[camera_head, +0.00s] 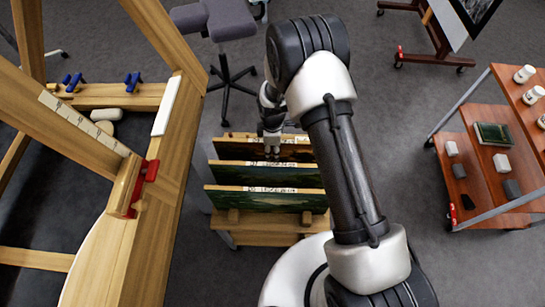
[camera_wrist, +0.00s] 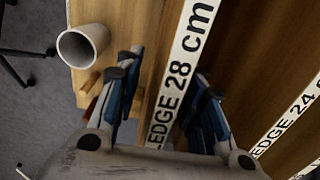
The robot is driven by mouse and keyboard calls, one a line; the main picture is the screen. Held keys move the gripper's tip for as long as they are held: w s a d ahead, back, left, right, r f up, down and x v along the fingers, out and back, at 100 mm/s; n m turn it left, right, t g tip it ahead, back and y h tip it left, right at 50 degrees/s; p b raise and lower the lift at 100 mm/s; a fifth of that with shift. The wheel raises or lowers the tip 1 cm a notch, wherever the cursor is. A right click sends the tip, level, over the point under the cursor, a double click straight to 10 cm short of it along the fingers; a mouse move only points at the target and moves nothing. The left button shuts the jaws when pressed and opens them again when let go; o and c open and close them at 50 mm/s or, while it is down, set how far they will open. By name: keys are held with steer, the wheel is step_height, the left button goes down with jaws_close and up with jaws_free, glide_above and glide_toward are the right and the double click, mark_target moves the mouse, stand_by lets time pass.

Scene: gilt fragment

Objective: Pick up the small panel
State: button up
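Several painted panels stand on edge in a wooden rack (camera_head: 268,238), with white label strips along their top edges. In the head view I see a back panel (camera_head: 228,150), a middle panel (camera_head: 235,176) and a front panel (camera_head: 266,201). My gripper (camera_head: 271,151) points down at the back panel. In the wrist view my gripper (camera_wrist: 163,115) is open, one finger on each side of a strip reading "EDGE 28 cm" (camera_wrist: 183,65); no contact shows. A neighbouring strip reads "EDGE 24" (camera_wrist: 290,118). I cannot tell which panel is the small one.
A large wooden easel frame (camera_head: 150,190) stands close on the left. A cart (camera_head: 480,165) on the right holds white jars, blocks and a small green picture (camera_head: 493,134). A grey chair (camera_head: 228,20) stands behind. A pale cup (camera_wrist: 83,45) shows beside the panels.

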steer(key=shift+c, duration=0.6)
jaws_close()
steer(key=shift+r, duration=0.1)
